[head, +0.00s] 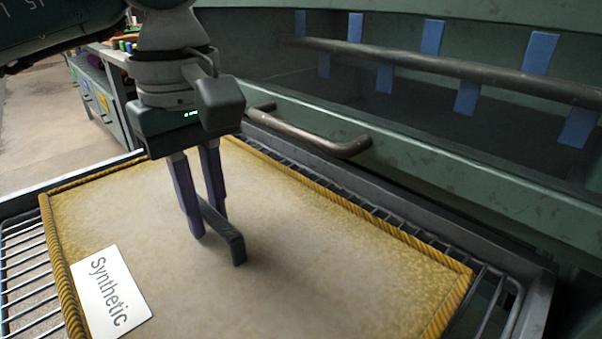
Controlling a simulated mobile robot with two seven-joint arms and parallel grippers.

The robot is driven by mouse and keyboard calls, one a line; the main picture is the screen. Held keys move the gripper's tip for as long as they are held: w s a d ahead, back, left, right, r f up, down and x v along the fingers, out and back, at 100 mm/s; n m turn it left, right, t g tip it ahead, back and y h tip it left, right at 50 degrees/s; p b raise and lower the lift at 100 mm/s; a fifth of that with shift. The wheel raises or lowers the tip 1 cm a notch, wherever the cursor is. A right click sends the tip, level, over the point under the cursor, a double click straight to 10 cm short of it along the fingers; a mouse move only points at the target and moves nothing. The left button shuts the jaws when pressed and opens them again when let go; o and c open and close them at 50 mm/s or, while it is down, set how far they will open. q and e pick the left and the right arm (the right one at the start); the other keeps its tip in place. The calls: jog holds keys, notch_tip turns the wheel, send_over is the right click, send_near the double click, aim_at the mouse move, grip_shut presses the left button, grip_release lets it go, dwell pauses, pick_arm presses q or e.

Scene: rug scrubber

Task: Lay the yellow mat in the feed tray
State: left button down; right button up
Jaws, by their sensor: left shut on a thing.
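The yellow mat (330,250) has a worn tan top, a braided yellow border and a white label reading "Synthetic" (108,293). It lies flat over the feed tray (25,262), whose metal bars show at the left and along the far and right edges. I cannot tell if the mat rests fully on the bars. My left gripper (212,222) points down over the mat's middle, its purple fingers shut on a dark grip bar (228,240) on the mat's top. The near edge of the mat is out of frame. My right gripper is not in view.
Behind the tray stands a green machine housing (450,175) with a curved metal handle (312,138) close to my left gripper. Above it runs a long roller bar (450,68) with blue strips. A cluttered workbench (105,90) stands at the back left.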

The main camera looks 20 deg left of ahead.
pick_arm(q)
jog(key=shift+f, duration=0.5)
jog(key=shift+r, duration=0.15)
jog(key=shift+f+b, duration=0.5)
jog(key=shift+f, duration=0.1)
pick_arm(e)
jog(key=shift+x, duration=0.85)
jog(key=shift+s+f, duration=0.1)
pick_arm(q)
jog(key=c, duration=0.8)
grip_release()
